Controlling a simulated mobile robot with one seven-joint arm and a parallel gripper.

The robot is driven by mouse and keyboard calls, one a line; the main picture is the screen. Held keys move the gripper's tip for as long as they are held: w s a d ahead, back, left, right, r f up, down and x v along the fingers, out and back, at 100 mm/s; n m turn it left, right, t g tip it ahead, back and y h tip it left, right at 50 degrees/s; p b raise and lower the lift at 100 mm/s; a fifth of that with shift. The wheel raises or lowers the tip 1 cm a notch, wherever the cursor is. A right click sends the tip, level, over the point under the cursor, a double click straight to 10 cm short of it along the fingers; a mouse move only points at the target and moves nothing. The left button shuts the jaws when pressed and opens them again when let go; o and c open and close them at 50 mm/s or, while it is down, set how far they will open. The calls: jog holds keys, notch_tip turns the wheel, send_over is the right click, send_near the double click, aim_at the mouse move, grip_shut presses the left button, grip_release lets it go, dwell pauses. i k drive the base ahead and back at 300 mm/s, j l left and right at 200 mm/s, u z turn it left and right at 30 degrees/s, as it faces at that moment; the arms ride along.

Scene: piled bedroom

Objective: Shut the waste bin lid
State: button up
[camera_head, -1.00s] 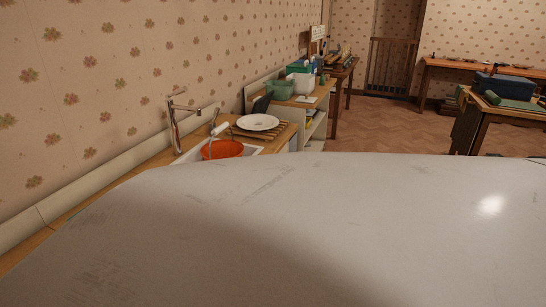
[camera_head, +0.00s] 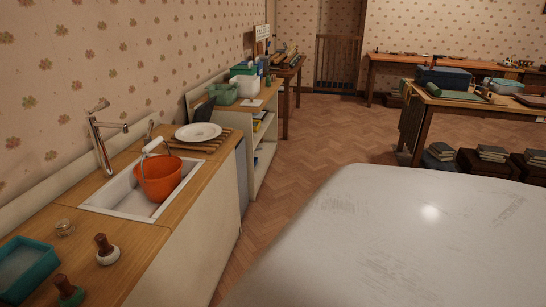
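I cannot make out a waste bin or its lid in this view. A large, pale, scuffed, rounded surface (camera_head: 400,240) fills the lower right close to the camera. I cannot tell what it is, and it hides the floor behind it. My gripper is not in view.
A wooden counter (camera_head: 120,262) with a white sink (camera_head: 116,197) runs along the left wall. An orange bucket (camera_head: 158,180) sits in the sink, and a white plate (camera_head: 198,131) lies beyond. A desk (camera_head: 470,105) stands at the right. Parquet floor (camera_head: 320,135) is open between.

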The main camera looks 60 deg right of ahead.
aim_at(203, 111)
jog(key=i+l+z, duration=0.1)
jog(key=z, duration=1.2)
jog(key=i+l, duration=0.15)
jog(key=i, duration=0.45)
jog(key=i+l, duration=0.15)
jog(key=i, duration=0.45)
jog(key=i+l+z, duration=0.1)
jog(key=i, duration=0.45)
jog(key=l+u, duration=0.25)
jog(key=l, duration=0.6)
jog(key=l+u, duration=0.25)
jog(key=l, duration=0.65)
jog(key=k, duration=0.05)
